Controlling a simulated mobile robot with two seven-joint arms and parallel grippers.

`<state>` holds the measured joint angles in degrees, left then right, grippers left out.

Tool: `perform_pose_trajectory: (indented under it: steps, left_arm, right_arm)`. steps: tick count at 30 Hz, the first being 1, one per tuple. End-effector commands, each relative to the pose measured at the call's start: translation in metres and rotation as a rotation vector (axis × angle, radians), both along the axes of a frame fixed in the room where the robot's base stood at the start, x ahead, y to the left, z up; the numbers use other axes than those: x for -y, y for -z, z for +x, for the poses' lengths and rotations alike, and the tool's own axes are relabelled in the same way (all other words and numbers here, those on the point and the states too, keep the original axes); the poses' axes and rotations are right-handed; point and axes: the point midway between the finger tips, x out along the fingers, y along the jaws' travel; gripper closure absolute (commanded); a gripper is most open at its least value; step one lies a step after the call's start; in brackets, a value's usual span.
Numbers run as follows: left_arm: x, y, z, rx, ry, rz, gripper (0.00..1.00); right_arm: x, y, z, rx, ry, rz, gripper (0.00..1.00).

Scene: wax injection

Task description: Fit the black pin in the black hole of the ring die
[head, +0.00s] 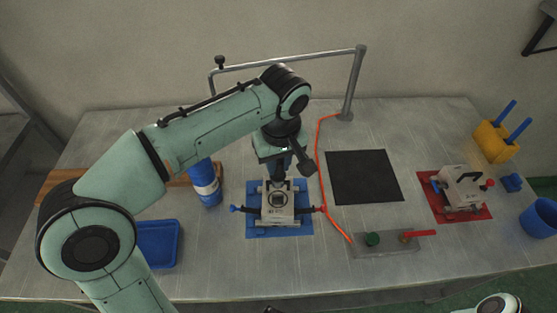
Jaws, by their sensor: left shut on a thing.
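The ring die (278,211) is a pale metal block with a round mark on its front, on a blue mat (262,231). A blue-ended pin (235,208) sticks out at its left side and a red-ended pin (318,209) at its right. My left gripper (281,173) points down over the back edge of the die, shut on a small dark thing that appears to be the black pin. The fingers mostly hide it. The black hole is hidden, so I cannot tell whether the pin is in it. My right gripper is not in view.
An orange hose (319,150) runs close to the right of the die. A black mat (363,177), a grey control plate (387,243) and another block on a red mat (435,204) lie to the right. A blue bottle (206,185) and blue tray (160,243) stand left.

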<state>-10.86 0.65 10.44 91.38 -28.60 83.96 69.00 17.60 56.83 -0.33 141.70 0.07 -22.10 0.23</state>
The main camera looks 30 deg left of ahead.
Motion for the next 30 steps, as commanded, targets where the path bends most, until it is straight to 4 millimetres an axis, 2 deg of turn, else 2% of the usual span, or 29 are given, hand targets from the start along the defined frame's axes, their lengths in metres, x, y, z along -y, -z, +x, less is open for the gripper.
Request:
perform_pose_trajectory:
  steps: [9,30]
  left_arm:
    - [0.000,0.000,0.000,0.001,0.025,0.001,1.00]
    - [0.000,0.057,0.000,-0.001,0.023,0.001,1.00]
  right_arm:
    - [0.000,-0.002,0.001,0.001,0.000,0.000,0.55]
    - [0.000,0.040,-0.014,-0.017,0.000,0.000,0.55]
